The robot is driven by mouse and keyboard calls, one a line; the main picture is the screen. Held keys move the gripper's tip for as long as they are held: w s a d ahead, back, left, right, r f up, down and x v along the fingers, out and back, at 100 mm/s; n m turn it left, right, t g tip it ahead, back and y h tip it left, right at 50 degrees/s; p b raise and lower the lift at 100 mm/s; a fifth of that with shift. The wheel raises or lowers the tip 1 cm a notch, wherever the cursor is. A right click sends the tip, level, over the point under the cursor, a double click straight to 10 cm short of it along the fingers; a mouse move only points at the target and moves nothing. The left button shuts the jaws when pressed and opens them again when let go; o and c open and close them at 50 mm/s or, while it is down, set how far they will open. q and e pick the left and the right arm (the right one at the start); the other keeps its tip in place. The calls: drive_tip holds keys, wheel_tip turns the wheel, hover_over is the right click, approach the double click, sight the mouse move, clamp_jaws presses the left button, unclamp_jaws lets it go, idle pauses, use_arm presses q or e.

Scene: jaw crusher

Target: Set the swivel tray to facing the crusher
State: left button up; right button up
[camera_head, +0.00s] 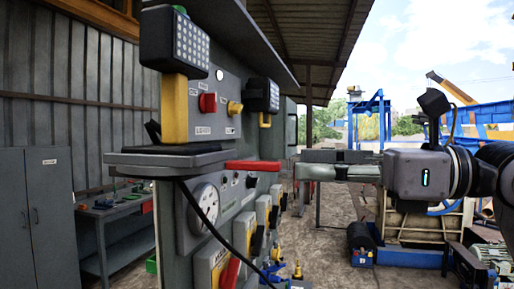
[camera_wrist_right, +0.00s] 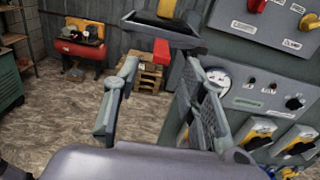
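The swivel tray (camera_head: 135,160) is a flat dark grey shelf on the front of the grey control panel (camera_head: 236,105). A red handle (camera_head: 252,165) sticks out to the right from its edge. In the right wrist view the tray (camera_wrist_right: 150,27) is at the top, with the red handle (camera_wrist_right: 161,50) pointing toward me. My right gripper (camera_head: 303,163) is open and empty, its fingers pointing left toward the handle and apart from it. In the wrist view the handle shows beyond the gap between the fingertips (camera_wrist_right: 160,72). My left gripper is not in view.
The panel carries a round gauge (camera_head: 205,203), a red knob (camera_head: 208,102) and several yellow switches. A black cable (camera_head: 212,215) hangs below the tray. A workbench (camera_head: 105,212) and cabinet (camera_head: 38,215) stand at left. Blue-framed machinery (camera_head: 425,215) stands at right.

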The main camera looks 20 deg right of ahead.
sight(281, 166)
drive_tip(key=p+x, duration=0.3)
drive_tip(key=x, duration=0.4)
drive_tip(key=shift+w+a, duration=0.2)
drive_tip(key=shift+w, duration=0.05)
drive_tip(key=shift+w+a, duration=0.2)
drive_tip(key=shift+a, duration=0.2)
drive_tip(key=shift+d, duration=0.1)
clamp_jaws()
